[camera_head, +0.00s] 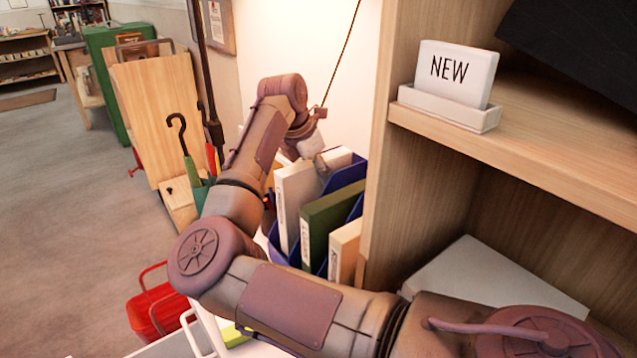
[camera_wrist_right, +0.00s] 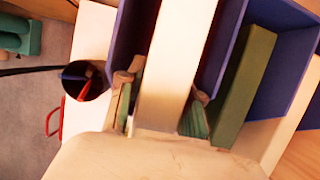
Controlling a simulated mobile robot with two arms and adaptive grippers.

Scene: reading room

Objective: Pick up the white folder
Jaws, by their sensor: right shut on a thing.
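The white folder (camera_head: 291,198) stands upright in a blue file holder (camera_head: 346,176). My right gripper (camera_head: 316,160) is at its top edge. In the right wrist view, the fingers of my right gripper (camera_wrist_right: 160,104) lie on both sides of the white folder (camera_wrist_right: 180,55) and are shut on it. The folder is still between the blue walls of the holder (camera_wrist_right: 129,45). A green folder (camera_head: 326,216) stands just right of it and also shows in the wrist view (camera_wrist_right: 244,85). My left gripper is not in view.
A cream folder (camera_head: 346,246) stands nearest in the holder. A wooden shelf with a NEW sign (camera_head: 455,73) rises close on the right.

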